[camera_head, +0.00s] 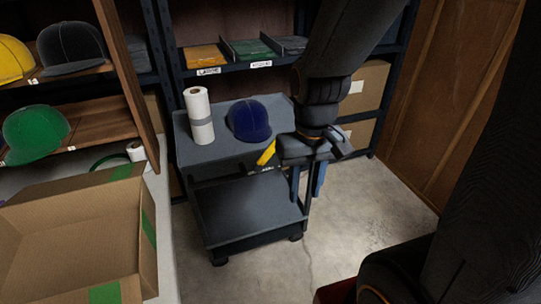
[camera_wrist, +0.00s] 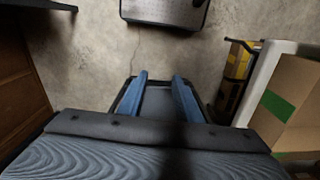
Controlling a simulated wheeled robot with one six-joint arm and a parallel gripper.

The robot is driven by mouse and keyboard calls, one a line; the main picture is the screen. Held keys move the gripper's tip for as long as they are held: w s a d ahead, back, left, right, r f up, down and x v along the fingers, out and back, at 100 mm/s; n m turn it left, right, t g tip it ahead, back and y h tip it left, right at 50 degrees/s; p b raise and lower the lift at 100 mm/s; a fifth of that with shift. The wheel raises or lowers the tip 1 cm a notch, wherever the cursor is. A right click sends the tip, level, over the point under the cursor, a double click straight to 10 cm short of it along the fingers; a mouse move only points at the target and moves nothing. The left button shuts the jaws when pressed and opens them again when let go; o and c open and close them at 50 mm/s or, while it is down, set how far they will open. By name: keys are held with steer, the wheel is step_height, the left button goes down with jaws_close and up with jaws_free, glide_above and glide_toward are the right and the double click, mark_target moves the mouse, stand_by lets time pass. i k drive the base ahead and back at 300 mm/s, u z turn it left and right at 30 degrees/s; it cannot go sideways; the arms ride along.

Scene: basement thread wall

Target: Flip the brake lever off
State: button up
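A grey two-tier cart (camera_head: 254,238) stands on the concrete floor in the head view. A short yellow piece (camera_head: 266,154) slants up at the front right of its top tier, with a small dark label below it. It looks like the brake lever, but its mount is unclear. My gripper (camera_head: 308,190) hangs just right of the yellow piece, pointing down, apparently apart from it. The yellow piece is not recognisable in the wrist view.
A white paper roll (camera_head: 199,116) and a blue cap (camera_head: 249,120) stand on the cart's top. Shelves hold caps at left and trays behind. An open cardboard box (camera_head: 70,235) sits on a white table at left.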

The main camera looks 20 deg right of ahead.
mark_target(258, 167)
steer(key=u, duration=1.3)
steer(key=k, duration=0.8)
steer(key=z, duration=1.15)
